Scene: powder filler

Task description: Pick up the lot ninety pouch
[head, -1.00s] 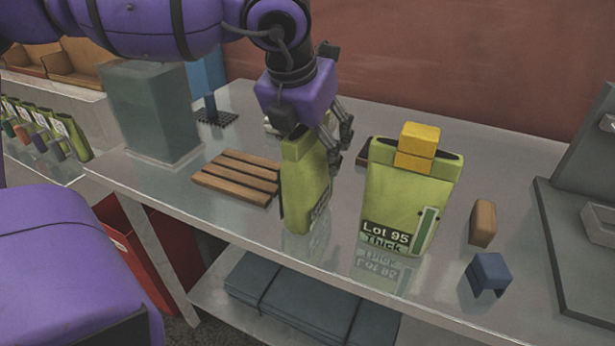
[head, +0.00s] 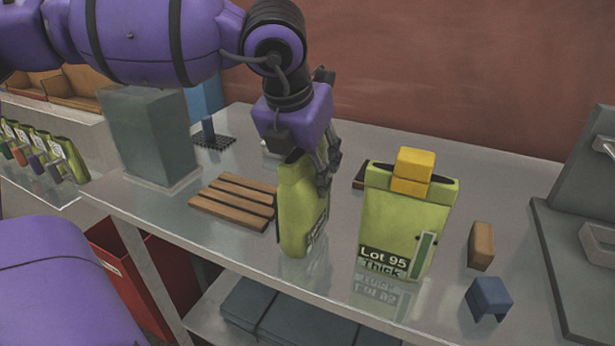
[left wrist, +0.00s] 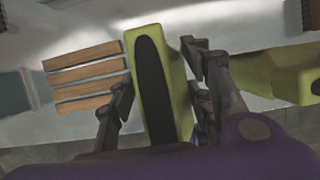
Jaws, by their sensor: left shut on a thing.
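A green pouch (head: 301,212) stands upright on the bench between the wooden slatted rack and a second green pouch. Its label is turned edge-on and I cannot read it. My left gripper (head: 318,165) is shut on its upper part from above. In the left wrist view this pouch (left wrist: 158,90) shows its dark top between the two fingers (left wrist: 160,100). The second pouch (head: 405,220), labelled "Lot 95 Thick", stands to the right with a yellow clip (head: 413,170) on its top. It also shows at the right of the left wrist view (left wrist: 285,78). My right gripper is not in view.
The slatted wooden rack (head: 234,200) lies left of the held pouch. A brown block (head: 481,245) and a blue clip (head: 489,297) lie to the right. A grey machine (head: 575,250) stands at the right edge, a grey box (head: 150,135) at the left.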

